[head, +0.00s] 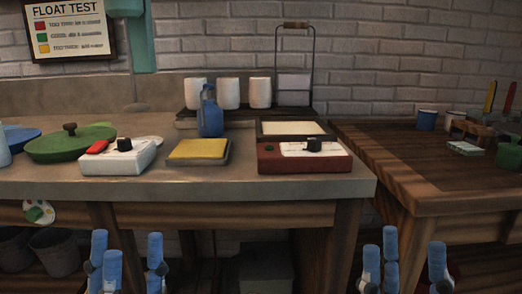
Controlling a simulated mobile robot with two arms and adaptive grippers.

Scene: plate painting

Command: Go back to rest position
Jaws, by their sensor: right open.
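My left gripper (127,258) shows at the bottom left of the head view, below the front edge of the grey-topped bench (222,196). Its blue-tipped fingers point up and stand apart, with nothing between them. My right gripper (410,260) shows at the bottom right, in front of the wooden table (412,190). Its blue-tipped fingers are also apart and empty. Both grippers are clear of the things on the worktops. The lower parts of both grippers are cut off by the picture's bottom edge.
The bench holds a green lidded pan (65,147), a white box with a knob (125,158), a yellow-topped block (199,150), a blue bottle (209,115), a red-brown box (305,159) and white cups (228,93). A blue mug (427,120) stands on the right table.

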